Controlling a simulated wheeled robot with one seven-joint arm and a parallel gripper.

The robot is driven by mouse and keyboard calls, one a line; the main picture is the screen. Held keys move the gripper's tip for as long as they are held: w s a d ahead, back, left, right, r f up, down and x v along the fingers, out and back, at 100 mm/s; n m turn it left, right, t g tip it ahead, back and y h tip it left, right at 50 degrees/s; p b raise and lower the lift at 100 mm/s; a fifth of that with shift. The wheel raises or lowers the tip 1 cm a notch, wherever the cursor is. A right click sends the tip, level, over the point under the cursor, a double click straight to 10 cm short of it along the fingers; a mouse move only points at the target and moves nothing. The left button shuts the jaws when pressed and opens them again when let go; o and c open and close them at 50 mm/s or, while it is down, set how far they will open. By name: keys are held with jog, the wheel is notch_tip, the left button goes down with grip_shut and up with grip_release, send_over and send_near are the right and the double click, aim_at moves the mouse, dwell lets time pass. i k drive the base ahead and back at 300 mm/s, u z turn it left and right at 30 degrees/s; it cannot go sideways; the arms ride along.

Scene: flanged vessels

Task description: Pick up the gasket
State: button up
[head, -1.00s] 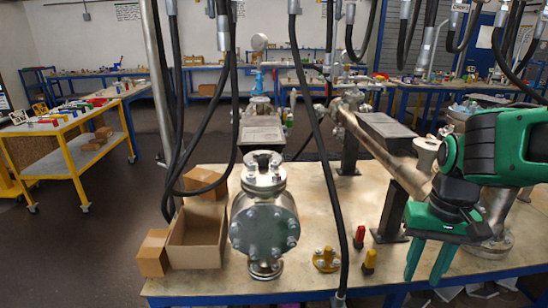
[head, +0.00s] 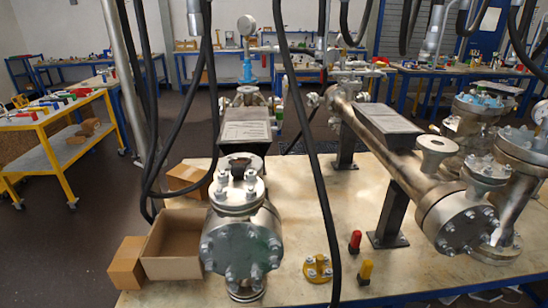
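I cannot make out a gasket for certain. A yellow flat round piece (head: 318,268) with several bolts or nuts on it lies on the table, right of the front flanged vessel (head: 241,240). That vessel stands upright, with a bolted round cover facing me and a flanged neck (head: 238,190) on top. A dark-edged ring-like opening (head: 240,163) shows at the top of the neck; whether a gasket lies there is too small to tell. My gripper is out of view.
A red-capped piece (head: 355,241) and a yellow-capped piece (head: 365,272) stand near the yellow round piece. An open cardboard box (head: 172,246) stands left of the vessel. Black hoses (head: 315,150) hang in front of the table. A long flanged pipe (head: 385,145) fills the right side.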

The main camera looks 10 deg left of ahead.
aim_at(237, 170)
jog(key=k, duration=1.25)
jog(key=u, duration=1.15)
jog(key=i, duration=0.85)
jog(key=z, duration=0.05)
